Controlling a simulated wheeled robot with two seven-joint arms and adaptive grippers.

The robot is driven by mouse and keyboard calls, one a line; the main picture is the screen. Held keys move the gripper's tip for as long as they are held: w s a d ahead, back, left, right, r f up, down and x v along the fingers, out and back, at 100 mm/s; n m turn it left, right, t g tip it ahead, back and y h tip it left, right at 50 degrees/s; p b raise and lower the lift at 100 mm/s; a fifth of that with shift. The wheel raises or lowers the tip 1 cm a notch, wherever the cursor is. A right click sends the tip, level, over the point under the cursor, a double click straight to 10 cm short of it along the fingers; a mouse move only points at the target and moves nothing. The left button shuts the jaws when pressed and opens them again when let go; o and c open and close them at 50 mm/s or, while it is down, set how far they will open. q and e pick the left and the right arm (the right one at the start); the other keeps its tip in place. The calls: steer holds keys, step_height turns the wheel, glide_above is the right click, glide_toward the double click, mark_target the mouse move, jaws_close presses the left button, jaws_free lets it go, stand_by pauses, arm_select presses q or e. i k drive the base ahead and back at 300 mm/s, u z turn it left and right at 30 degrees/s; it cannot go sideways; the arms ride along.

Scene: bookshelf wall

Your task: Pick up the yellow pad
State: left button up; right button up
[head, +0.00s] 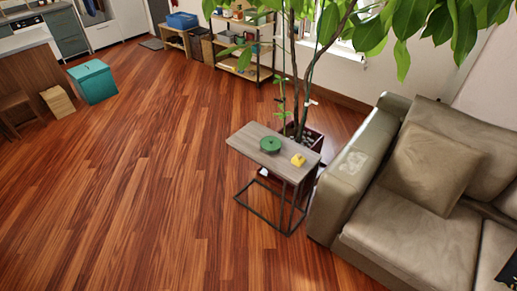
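A small yellow pad (298,160) lies on the grey wooden top of a side table (252,137), toward its right end. A green round lidded thing (270,145) sits to its left on the same top, apart from it. Neither of my grippers shows in the head view, and nothing touches the yellow pad.
A sofa (415,240) stands right of the table, and a potted tree (304,134) stands behind it. A dark thing (508,274) is cut off at the right edge. A teal box (93,82) stands far left. The wooden floor (140,200) is clear.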

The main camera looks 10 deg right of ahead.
mark_target(298, 160)
steer(key=u, duration=0.45)
steer(key=i, duration=2.65)
steer(key=z, duration=0.6)
